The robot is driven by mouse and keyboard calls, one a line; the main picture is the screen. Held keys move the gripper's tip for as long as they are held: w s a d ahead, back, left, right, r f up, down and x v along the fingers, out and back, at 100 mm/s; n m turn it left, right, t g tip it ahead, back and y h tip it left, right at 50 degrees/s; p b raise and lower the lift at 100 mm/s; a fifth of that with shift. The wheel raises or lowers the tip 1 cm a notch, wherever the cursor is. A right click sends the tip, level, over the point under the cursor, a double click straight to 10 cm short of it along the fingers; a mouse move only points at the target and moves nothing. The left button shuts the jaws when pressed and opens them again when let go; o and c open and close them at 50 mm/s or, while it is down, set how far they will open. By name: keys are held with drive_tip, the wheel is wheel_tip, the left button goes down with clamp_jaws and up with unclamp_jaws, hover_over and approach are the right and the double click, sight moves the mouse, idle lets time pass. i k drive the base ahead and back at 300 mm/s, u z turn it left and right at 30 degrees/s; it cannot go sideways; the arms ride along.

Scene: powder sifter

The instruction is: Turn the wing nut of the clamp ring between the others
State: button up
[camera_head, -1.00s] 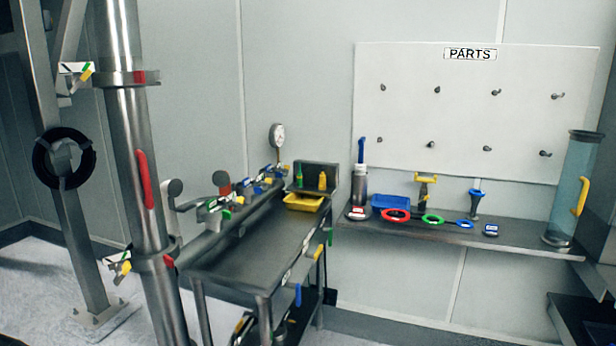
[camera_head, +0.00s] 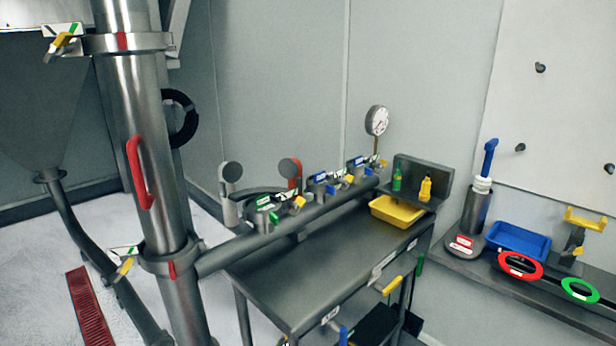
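A steel vertical pipe (camera_head: 140,125) at the left carries two clamp rings in view. The upper clamp ring (camera_head: 145,42) has a red mark at its front. A yellow and green piece (camera_head: 66,43), which looks like its wing nut, sticks out at its left. The lower clamp ring (camera_head: 158,264) also has a red mark and a similar yellow and green piece (camera_head: 125,265) at its left. A red handle (camera_head: 139,172) sits on the pipe between these two rings. No third ring shows on this pipe. My gripper is not in view.
A steel table (camera_head: 330,277) stands right of the pipe. A horizontal pipe (camera_head: 235,250) with several coloured fittings and a gauge (camera_head: 376,121) runs along it. A yellow tray (camera_head: 397,212) is at its back. A wall shelf (camera_head: 480,272) holds a blue tray (camera_head: 518,240). A red grate (camera_head: 88,310) lies on the floor.

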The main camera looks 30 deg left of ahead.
sight(345, 183)
drive_tip(key=u, duration=0.9)
drive_tip(key=i, duration=0.8)
drive_tip(key=u, duration=0.95)
drive_tip(key=i, duration=0.6)
